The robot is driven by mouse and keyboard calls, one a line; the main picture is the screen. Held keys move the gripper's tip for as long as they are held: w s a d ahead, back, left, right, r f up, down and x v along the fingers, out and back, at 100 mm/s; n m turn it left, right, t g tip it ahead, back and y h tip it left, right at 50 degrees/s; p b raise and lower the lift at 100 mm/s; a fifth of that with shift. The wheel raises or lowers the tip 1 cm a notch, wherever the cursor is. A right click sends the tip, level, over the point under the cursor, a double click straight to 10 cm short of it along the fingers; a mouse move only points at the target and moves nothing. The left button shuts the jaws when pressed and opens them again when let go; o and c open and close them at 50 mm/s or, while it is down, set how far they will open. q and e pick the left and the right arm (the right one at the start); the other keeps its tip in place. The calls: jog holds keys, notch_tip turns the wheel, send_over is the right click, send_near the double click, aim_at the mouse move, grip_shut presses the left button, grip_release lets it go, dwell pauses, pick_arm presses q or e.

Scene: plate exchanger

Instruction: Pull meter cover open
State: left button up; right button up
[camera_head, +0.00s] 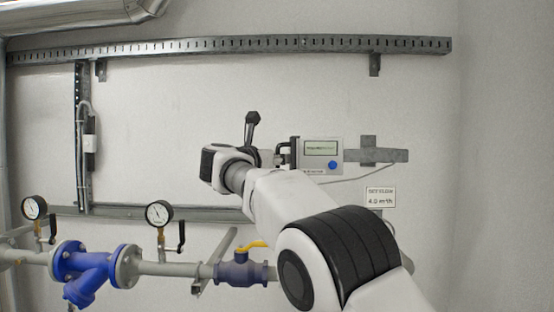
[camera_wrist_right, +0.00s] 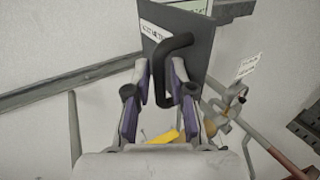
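The meter (camera_head: 322,150) is a pale box with a green display and a blue button on the back wall. A dark grey plate, the meter cover (camera_wrist_right: 203,42), shows in the wrist view with a bent black handle (camera_wrist_right: 172,45) on it. My right gripper (camera_head: 281,157) is at the meter's left side. In the wrist view its two purple-padded fingers (camera_wrist_right: 160,92) stand apart, one on each side of the handle's lower end. A gap shows on the left of the handle; contact on the right is unclear. My left gripper is not in view.
A slotted rail (camera_head: 230,45) runs along the wall above. Pipes with two gauges (camera_head: 159,213), a blue strainer (camera_head: 85,265) and a yellow-handled blue valve (camera_head: 240,270) lie below left. A small sign (camera_head: 380,197) hangs at lower right. The wall between is mostly bare.

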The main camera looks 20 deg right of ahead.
jog(key=shift+d, duration=0.1)
jog(key=v, duration=0.7)
jog(key=shift+f, duration=0.1)
